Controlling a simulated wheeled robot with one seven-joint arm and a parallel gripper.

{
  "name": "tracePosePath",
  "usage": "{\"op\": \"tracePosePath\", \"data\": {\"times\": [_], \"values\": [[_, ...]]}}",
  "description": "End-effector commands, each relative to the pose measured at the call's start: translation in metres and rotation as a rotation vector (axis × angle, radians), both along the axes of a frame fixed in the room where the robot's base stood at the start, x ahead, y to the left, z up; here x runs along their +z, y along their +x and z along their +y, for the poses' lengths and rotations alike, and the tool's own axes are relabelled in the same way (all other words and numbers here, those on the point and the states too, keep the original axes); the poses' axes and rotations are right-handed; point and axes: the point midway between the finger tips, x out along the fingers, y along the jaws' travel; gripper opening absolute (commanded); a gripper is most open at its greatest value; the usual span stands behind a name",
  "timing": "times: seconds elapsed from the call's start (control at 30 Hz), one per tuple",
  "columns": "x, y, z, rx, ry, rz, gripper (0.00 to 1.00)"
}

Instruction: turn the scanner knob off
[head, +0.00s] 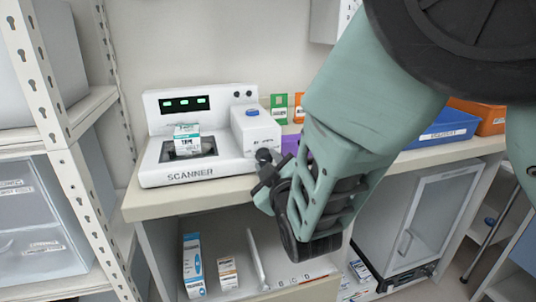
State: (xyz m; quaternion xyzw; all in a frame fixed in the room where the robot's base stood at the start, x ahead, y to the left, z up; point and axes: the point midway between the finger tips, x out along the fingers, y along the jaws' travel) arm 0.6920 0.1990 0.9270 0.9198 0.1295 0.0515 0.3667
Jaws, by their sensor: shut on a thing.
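The white scanner (155,170) stands on the counter at left of centre, with three green lights on its dark display (184,104). A small labelled box (187,139) stands in its bay. A blue button (252,112) sits on top of its right-hand block. My gripper (265,163) is at the front of this block, just below a small marking, and is shut on the scanner knob. The fingers largely cover the knob, so its pointer direction cannot be read.
The counter edge (160,208) runs just under my gripper. Green and orange cards (279,108) stand behind the scanner, and blue (447,131) and orange bins are at right. Boxes (193,264) stand on the shelf below. A metal shelf post (45,85) is at left.

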Motion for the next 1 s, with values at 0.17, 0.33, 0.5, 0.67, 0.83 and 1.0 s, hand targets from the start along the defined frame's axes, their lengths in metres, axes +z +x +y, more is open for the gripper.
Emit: {"op": "tracePosePath", "data": {"times": [0.17, 0.33, 0.5, 0.67, 0.83, 1.0], "values": [[-0.0001, -0.0005, 0.0004, 0.001, -0.034, -0.008, 0.08], [-0.0005, -0.0005, 0.0004, 0.001, -0.043, -0.011, 0.08], [-0.0006, -0.0004, 0.0005, 0.002, -0.042, -0.012, 0.08], [-0.0006, -0.0005, 0.0005, 0.001, -0.042, -0.011, 0.48], [-0.0005, -0.0003, 0.0003, 0.001, -0.042, -0.011, 0.53], [-0.0003, 0.0004, 0.0001, 0.001, -0.041, -0.011, 0.53]]}}
